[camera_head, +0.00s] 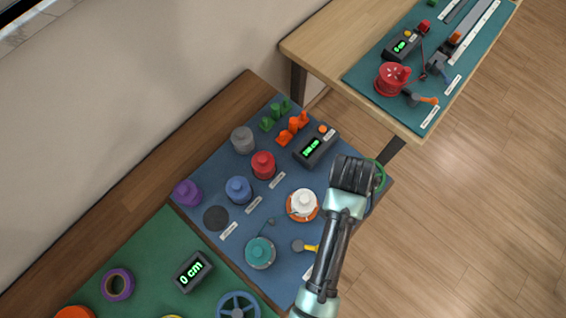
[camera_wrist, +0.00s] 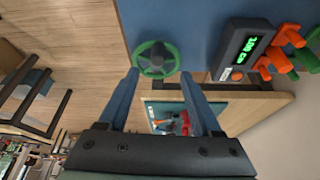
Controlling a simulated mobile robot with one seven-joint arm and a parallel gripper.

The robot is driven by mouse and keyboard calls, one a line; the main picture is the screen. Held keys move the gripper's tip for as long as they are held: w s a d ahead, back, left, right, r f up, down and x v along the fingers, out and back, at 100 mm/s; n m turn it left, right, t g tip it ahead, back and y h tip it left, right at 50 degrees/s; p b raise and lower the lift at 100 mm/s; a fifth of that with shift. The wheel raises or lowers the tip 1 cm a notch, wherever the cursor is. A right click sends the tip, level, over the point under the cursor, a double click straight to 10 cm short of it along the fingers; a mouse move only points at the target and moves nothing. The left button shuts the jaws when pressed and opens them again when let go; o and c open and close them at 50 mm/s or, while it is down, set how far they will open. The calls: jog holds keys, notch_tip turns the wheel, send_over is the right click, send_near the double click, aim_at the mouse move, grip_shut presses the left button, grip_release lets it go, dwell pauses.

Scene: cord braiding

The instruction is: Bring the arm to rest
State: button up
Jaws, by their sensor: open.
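My arm reaches up from the lower right in the head view, with my gripper (camera_head: 355,172) over the right edge of the blue mat (camera_head: 218,184). In the wrist view my gripper (camera_wrist: 159,72) is open, its two dark blue fingers apart with nothing seen held. A green handwheel (camera_wrist: 156,60) shows past and between the fingertips; I cannot tell whether they touch it. In the head view only part of the green wheel's rim (camera_head: 381,174) shows behind my gripper. The fingertips are hidden there.
The blue mat holds a white-topped spool (camera_head: 302,204), teal spool (camera_head: 260,252), red spool (camera_head: 263,164), blue spool (camera_head: 238,189) and a display box (camera_head: 316,146). A green mat (camera_head: 150,245) lies lower left. A second table (camera_head: 330,55) stands upper right; bare floor (camera_head: 480,220) lies right.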

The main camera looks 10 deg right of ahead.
jog(key=v, duration=0.4)
jog(key=shift+s+a+r, duration=0.1)
jog(key=shift+a+r, duration=0.05)
jog(key=shift+r, duration=0.1)
jog(key=w+a+r+n+t, duration=0.2)
jog(key=w+r+t, duration=0.3)
jog(key=r, duration=0.5)
jog(key=w+a+r+n+t+h, duration=0.1)
jog(key=w+a+r+t, duration=0.15)
jog(key=w+r, duration=0.6)
jog(key=w+a+r+n+t, duration=0.15)
jog(key=w+r+t, duration=0.3)
jog(key=r, duration=0.75)
jog(key=a+r+n+t+y, duration=0.1)
jog(key=a+r+n+t, duration=0.15)
jog(key=r, duration=0.65)
jog(key=a+r+n+t, duration=0.1)
jog(key=a+r+t, duration=0.25)
jog(key=r, duration=0.55)
jog(key=s+a+r+n+t+y, duration=0.1)
jog(key=s+a+r+t, duration=0.2)
jog(key=s+r, duration=0.2)
jog(key=s+a+r+n+t+y, duration=0.2)
jog(key=s+r, duration=0.4)
jog(key=r, duration=0.5)
jog(key=shift+s+a+r+t+y+b, duration=0.35)
jog(key=shift+a+t, duration=0.3)
jog(key=shift+t, duration=0.35)
jog(key=shift+f, duration=0.1)
